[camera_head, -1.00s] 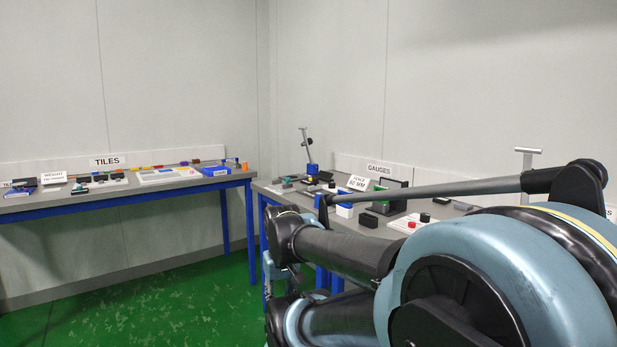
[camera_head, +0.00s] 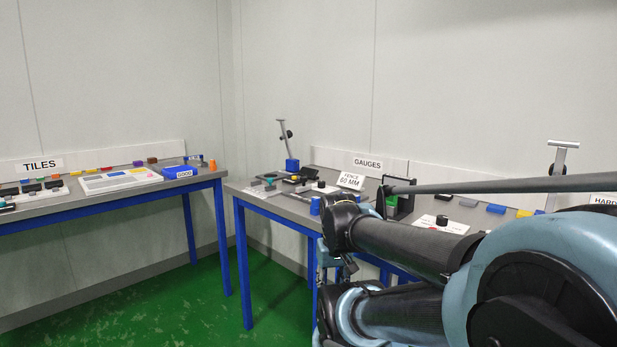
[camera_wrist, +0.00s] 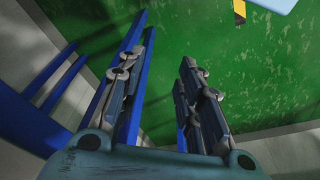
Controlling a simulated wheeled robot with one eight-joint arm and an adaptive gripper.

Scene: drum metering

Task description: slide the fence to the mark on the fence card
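The fence card (camera_head: 351,181) reads "FENCE 60 MM" and stands on the gauges bench (camera_head: 283,208) in the head view. Several small dark and metal parts lie on the bench left of the card; I cannot tell at this size which is the fence. My gripper (camera_wrist: 163,62) shows in the wrist view with its two fingers apart and nothing between them. It hangs over the green floor beside blue bench legs.
The tiles bench (camera_head: 45,211) stands at the left with trays and a blue box (camera_head: 180,172). A post stand (camera_head: 291,164) rises at the gauges bench's back left, a T-handled post (camera_head: 559,170) at the right. Green floor (camera_head: 200,310) is open between the benches.

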